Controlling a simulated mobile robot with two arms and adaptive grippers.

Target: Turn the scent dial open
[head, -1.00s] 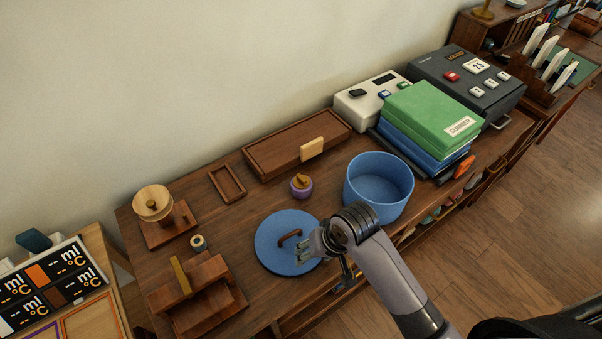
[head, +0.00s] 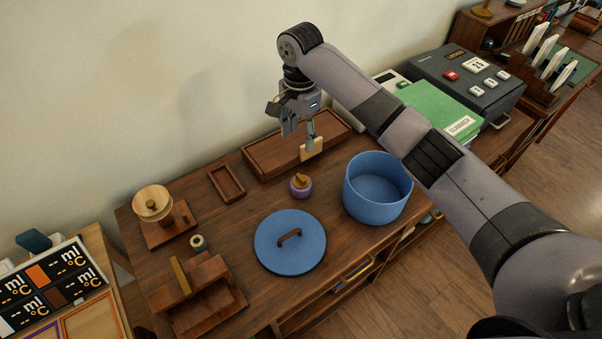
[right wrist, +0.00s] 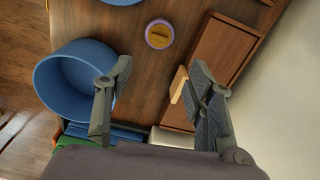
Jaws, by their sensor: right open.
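The scent dial is most likely the small round purple pot with a wooden, pointer-like knob (head: 301,185), standing on the dresser top between the long wooden box and the blue lid. It also shows in the right wrist view (right wrist: 160,34), beyond my fingertips, with the knob lying slantwise across its top. My right gripper (head: 300,130) is open and empty, pointing down above the long wooden box, behind and above the purple pot. My left gripper is not in view.
A blue round bin (head: 377,190) stands right of the pot, and a blue lid (head: 290,243) lies in front. The long wooden box (head: 270,158) with a pale tag (head: 312,149) is behind. Green and blue books (head: 440,112) are at right. Bare wood surrounds the pot.

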